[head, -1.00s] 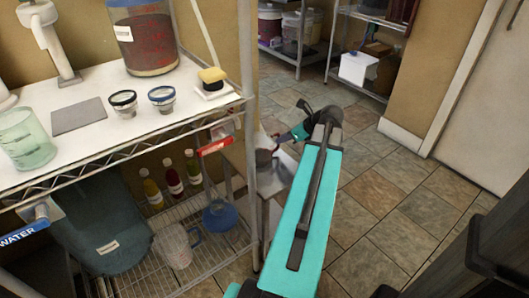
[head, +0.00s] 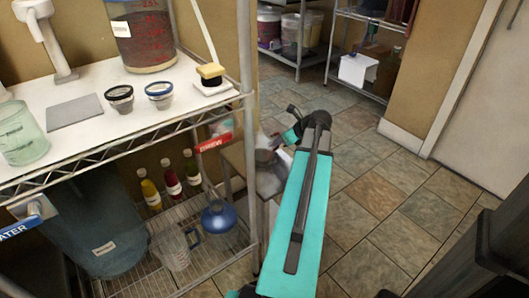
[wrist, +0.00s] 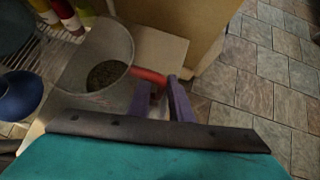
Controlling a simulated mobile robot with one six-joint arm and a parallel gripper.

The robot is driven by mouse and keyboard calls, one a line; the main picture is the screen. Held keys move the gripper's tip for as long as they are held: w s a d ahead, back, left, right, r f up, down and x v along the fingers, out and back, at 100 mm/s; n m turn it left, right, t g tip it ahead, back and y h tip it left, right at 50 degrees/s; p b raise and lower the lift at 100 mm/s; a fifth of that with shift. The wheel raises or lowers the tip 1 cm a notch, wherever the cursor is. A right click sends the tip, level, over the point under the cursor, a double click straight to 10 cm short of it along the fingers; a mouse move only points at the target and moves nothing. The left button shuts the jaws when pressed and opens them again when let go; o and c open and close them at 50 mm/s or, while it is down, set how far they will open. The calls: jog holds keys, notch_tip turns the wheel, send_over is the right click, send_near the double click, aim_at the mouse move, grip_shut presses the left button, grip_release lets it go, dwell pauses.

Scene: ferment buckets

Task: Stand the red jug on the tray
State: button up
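The jug (wrist: 98,50), a greyish, see-through vessel with a red handle (wrist: 148,75) and dark contents, stands upright on a pale surface in the wrist view. In the head view a greyish vessel (head: 264,153) just past the shelf post appears to be it. My gripper (wrist: 163,92) has its purple fingers at the outer end of the red handle. The fingers are slightly apart; whether they press on the handle cannot be told. My wrist hides the gripper in the head view. I cannot make out a clear tray; a flat grey plate (head: 75,111) lies on the white shelf.
A wire rack with a white top (head: 95,140) fills the left; its post (head: 249,120) is close to the jug. Several bottles (head: 171,178), a blue round vessel (head: 219,217) and a clear jug (head: 173,248) stand on its lower shelf. Tiled floor (head: 375,205) is open at right.

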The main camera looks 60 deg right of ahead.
jog(key=shift+b+x, duration=0.3)
jog(key=shift+x, duration=1.05)
grip_shut()
